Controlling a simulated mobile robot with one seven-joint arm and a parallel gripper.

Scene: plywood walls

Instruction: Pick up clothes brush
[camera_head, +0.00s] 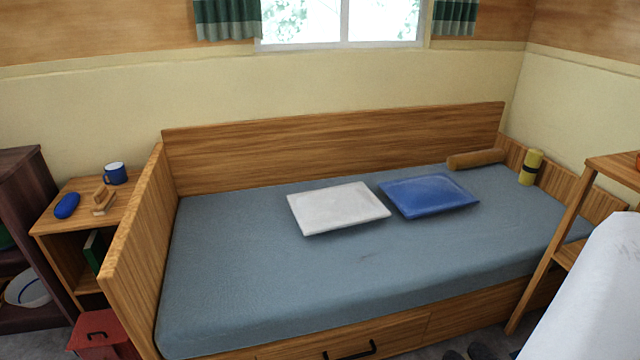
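A small light-wood object that looks like the clothes brush (103,199) lies on top of the wooden bedside cabinet (82,223) at the left. It appears in two tan parts, and its bristles are too small to make out. It sits between a blue oval case (67,205) on its left and a blue mug (115,173) behind it, apart from both. My gripper is not in view.
A bed with a blue-grey mattress (330,270) and wooden end board fills the middle, right of the cabinet. A red bin (100,335) stands below the cabinet. A dark shelf (25,200) is at far left. A wooden stand (560,230) and a white surface (595,300) are at right.

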